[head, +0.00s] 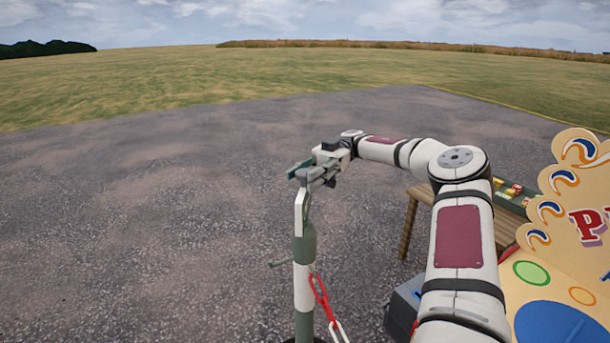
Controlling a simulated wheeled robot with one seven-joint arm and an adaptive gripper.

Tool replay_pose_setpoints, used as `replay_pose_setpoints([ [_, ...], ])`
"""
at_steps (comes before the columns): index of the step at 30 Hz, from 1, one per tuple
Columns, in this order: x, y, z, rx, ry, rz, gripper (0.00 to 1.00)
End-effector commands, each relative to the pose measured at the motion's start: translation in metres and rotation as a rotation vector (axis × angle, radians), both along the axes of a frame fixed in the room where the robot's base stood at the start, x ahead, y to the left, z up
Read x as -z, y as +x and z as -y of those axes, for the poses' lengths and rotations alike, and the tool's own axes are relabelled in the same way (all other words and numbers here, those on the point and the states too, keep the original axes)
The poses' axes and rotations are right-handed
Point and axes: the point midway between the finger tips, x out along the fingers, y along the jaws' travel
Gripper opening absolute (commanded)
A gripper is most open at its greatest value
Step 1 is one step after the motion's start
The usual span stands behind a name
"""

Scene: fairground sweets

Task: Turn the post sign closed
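The post (305,248) stands upright on the tarmac, green with a white band. At its top is a narrow white-edged plate (299,212), seems to be the post sign, seen almost edge-on, so I cannot read its face.
A red and white chain (321,300) hangs from the post's right side. A wooden table (424,194) with a green tray stands behind my arm. A grey box (404,302) is below it. A painted cream stall board (562,255) fills the right. Open tarmac lies left.

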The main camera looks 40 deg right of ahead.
Motion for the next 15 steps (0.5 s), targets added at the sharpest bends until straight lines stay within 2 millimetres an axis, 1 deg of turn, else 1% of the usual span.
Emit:
replay_pose_setpoints([
  [1,0.0,0.0,-0.001,-0.002,0.0,0.0,0.51],
  [2,0.0,0.0,0.0,-0.001,0.0,0.0,0.54],
  [11,-0.001,0.001,0.0,0.002,-0.001,0.001,0.54],
  [13,-0.004,0.001,0.0,0.003,0.0,0.002,0.54],
  [15,-0.011,0.001,0.0,0.003,0.0,0.004,0.54],
])
